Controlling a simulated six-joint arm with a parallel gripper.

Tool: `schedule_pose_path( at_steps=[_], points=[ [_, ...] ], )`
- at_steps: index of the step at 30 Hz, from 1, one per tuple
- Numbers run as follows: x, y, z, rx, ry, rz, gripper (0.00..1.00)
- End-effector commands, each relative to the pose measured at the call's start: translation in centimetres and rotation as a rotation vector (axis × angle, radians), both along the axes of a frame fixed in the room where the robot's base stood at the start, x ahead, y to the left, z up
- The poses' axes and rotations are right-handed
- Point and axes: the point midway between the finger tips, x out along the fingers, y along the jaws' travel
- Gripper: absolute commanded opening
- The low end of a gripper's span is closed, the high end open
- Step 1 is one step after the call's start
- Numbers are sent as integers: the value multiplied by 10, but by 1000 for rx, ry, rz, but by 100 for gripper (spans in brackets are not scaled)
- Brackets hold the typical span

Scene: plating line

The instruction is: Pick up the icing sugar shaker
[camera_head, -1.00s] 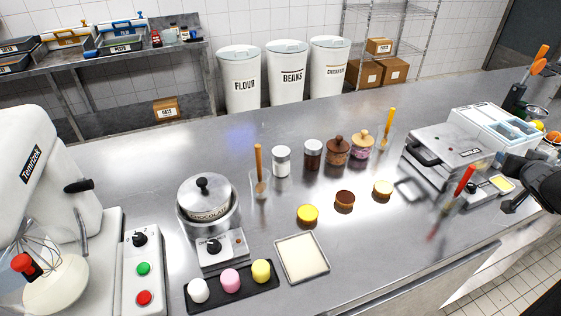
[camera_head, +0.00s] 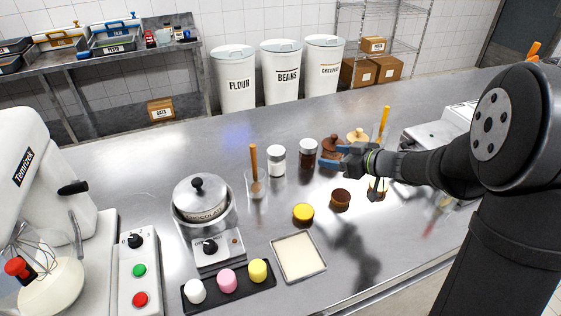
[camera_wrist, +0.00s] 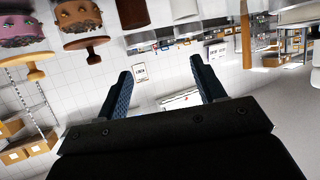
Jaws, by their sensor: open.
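The icing sugar shaker looks to be the white-filled jar with a silver lid (camera_head: 276,161), upright on the steel counter. A dark brown-filled shaker (camera_head: 307,153) stands just right of it. My gripper (camera_head: 339,156) is open and empty, its blue fingers pointing left, above the counter near the wooden-lidded jars and to the right of both shakers. In the wrist view the open fingers (camera_wrist: 160,68) have nothing between them. The white shaker (camera_wrist: 184,9) and dark shaker (camera_wrist: 132,12) show cut off at the top edge there.
A brown wooden-lidded jar (camera_head: 331,150) is partly hidden by my gripper. A glass with a wooden-handled tool (camera_head: 256,183) stands left of the white shaker. A pot (camera_head: 201,197) is further left.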

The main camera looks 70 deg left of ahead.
Motion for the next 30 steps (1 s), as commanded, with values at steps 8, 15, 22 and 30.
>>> schedule_pose_path(
  at_steps=[8,15,22,30],
  points=[
    [-49,12,-11,-6,12,125,63],
    [-72,52,-31,-7,11,122,63],
    [-92,87,-48,-5,11,121,63],
    [-100,101,-54,-4,11,116,63]
  ],
)
